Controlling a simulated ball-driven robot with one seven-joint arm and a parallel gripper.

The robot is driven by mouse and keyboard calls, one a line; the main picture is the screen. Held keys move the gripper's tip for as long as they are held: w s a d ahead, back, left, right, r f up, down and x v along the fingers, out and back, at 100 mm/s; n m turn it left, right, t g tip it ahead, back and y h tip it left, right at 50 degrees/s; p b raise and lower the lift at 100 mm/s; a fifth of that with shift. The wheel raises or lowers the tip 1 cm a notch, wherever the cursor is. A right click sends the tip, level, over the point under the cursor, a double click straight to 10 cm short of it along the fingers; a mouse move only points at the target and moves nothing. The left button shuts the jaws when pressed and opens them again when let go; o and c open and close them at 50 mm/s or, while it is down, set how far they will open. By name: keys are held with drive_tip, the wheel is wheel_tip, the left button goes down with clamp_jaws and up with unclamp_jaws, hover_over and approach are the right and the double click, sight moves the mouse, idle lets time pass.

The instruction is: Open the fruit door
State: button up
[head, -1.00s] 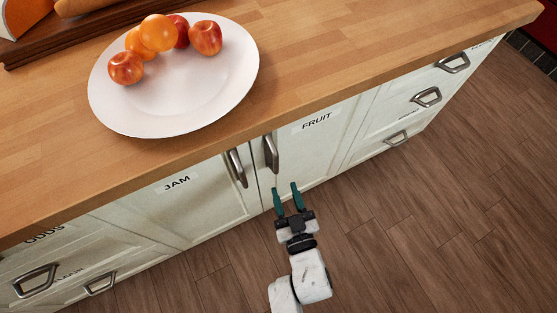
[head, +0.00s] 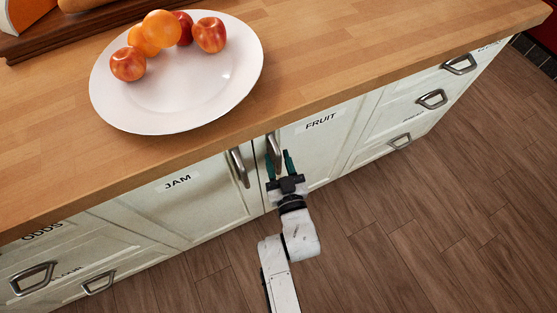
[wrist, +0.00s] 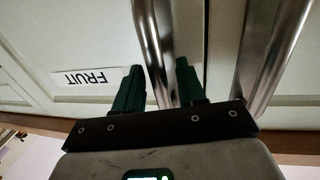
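The fruit door (head: 318,150) is a pale cabinet door labelled FRUIT, closed flush under the wooden counter. Its upright metal handle (head: 273,148) is near the door's left edge. My gripper (head: 278,156) is open in front of it, the green fingers pointing at the door. In the wrist view the fruit handle (wrist: 152,40) runs between the two spread fingers of my gripper (wrist: 160,72); how deep it sits between them is hard to tell. The FRUIT label (wrist: 86,78) appears upside down there.
The jam door (head: 185,205) is beside it on the left, its handle (head: 239,168) close to my gripper. Drawers with handles (head: 432,99) are to the right. A white plate (head: 190,100) with fruit stands on the counter (head: 380,50). The wooden floor (head: 430,220) in front is clear.

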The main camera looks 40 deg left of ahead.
clamp_jaws()
idle(0.4)
